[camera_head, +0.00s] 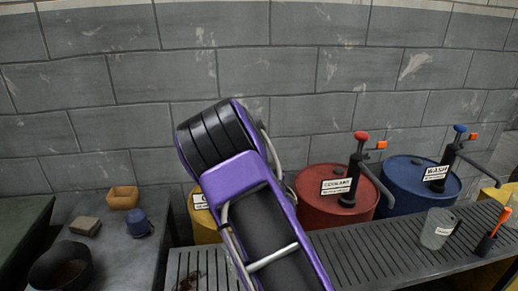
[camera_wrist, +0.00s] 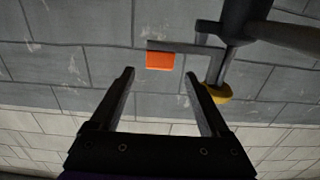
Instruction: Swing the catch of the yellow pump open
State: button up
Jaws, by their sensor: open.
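The yellow drum (camera_head: 203,230) stands mostly hidden behind my purple and black arm in the head view; its pump and my gripper do not show there. In the wrist view, which looks upside down, a dark pump (camera_wrist: 232,22) has a yellow knob (camera_wrist: 218,93) and an orange catch (camera_wrist: 160,61) on a thin arm to its left. My gripper (camera_wrist: 159,75) is open and empty. The catch appears between and just beyond the fingertips; I cannot tell how far. The yellow knob is beside the right finger, partly behind it.
A red drum (camera_head: 318,214) and a blue drum (camera_head: 405,195) with similar pumps stand to the right. A slatted bench (camera_head: 370,247) runs in front, with a clear cup (camera_head: 437,229) at its right. A left table (camera_head: 112,243) holds a bowl, box, block and blue cup.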

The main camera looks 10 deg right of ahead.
jog(key=w, duration=0.8)
grip_shut()
dwell(1.3)
